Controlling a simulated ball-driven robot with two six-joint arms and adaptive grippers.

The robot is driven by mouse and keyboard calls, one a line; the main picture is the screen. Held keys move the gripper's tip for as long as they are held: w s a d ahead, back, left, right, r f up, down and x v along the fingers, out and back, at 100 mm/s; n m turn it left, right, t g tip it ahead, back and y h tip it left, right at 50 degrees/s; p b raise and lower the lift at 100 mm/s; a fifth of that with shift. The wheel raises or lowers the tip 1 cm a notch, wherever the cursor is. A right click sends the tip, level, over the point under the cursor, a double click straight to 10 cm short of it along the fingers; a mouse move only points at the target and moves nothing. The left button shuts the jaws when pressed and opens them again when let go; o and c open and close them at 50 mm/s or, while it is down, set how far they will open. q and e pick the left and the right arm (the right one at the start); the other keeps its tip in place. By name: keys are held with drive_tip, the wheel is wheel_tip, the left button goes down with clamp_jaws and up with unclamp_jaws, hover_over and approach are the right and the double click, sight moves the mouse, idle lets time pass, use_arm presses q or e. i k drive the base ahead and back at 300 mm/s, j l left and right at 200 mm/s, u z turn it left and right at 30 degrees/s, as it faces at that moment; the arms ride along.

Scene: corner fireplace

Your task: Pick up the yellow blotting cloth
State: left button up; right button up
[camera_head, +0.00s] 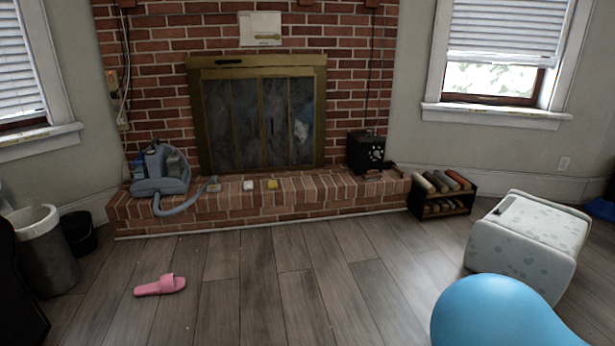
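A small yellow item (272,184), which looks like the yellow blotting cloth, lies on top of the raised brick hearth (330,190) in front of the fireplace. It is too small to make out folds or texture. A small white item (249,185) lies just to its left. Neither of my grippers is in view, so nothing is seen touching the cloth.
On the hearth, a grey-blue machine with a hose (160,172) stands left and a black box (367,152) right. A pink slipper (160,285) lies on the open wood floor. A rack (441,193), white patterned ottoman (528,240) and large blue rounded object (495,312) are right; bins (45,250) left.

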sight(272, 184)
drive_tip(key=i, duration=1.8)
